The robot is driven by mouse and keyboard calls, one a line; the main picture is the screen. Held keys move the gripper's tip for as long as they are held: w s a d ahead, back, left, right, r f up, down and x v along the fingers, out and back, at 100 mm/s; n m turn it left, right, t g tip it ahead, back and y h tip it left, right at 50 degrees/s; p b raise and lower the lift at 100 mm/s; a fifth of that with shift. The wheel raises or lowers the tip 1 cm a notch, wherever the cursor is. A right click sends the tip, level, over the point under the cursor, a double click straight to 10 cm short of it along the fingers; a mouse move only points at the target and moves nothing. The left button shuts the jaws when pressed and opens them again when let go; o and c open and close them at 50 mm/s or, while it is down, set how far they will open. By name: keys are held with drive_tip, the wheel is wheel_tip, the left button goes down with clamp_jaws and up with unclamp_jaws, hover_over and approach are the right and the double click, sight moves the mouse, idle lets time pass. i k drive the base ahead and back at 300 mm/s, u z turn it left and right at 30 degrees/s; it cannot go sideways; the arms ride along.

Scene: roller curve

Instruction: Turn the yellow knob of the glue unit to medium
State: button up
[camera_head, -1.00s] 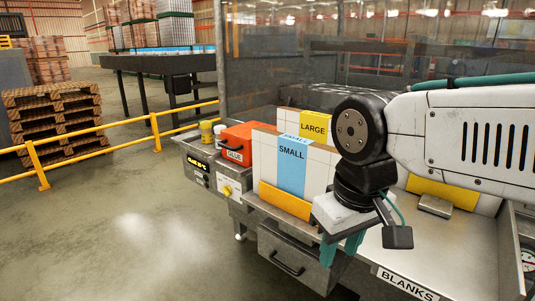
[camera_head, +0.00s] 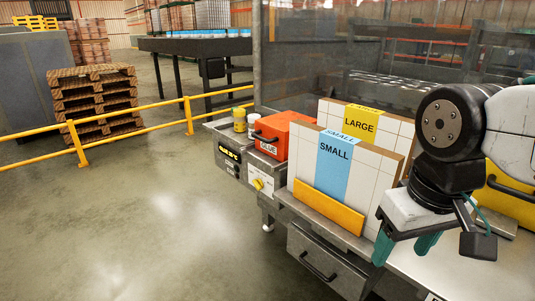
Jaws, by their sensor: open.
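The glue unit is an orange box (camera_head: 285,135) labelled GLUE, above a grey front panel (camera_head: 270,170). The small yellow knob (camera_head: 258,184) sits on that panel, left of the carton blanks. Its marks are too small to read, so I cannot tell its setting. My gripper (camera_head: 403,250) is at the right, pointing down with its teal fingers apart and empty. It is well to the right of the knob and apart from it.
White blanks labelled SMALL (camera_head: 335,155) and LARGE (camera_head: 360,122) stand behind a yellow stop (camera_head: 328,207), between gripper and knob. A dark display (camera_head: 229,154) and small jars (camera_head: 240,120) are left of the glue unit. A drawer (camera_head: 325,262) is below. Open floor lies left, with a yellow rail (camera_head: 130,132).

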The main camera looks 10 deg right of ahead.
sight(259, 183)
drive_tip(key=u, duration=0.05)
drive_tip(key=k, duration=0.65)
drive_tip(key=u, duration=0.55)
drive_tip(key=i, duration=0.5)
drive_tip(key=u, duration=0.55)
drive_tip(key=i, duration=0.65)
drive_tip(key=z, duration=0.65)
drive_tip(key=i, duration=0.55)
drive_tip(key=z, duration=0.65)
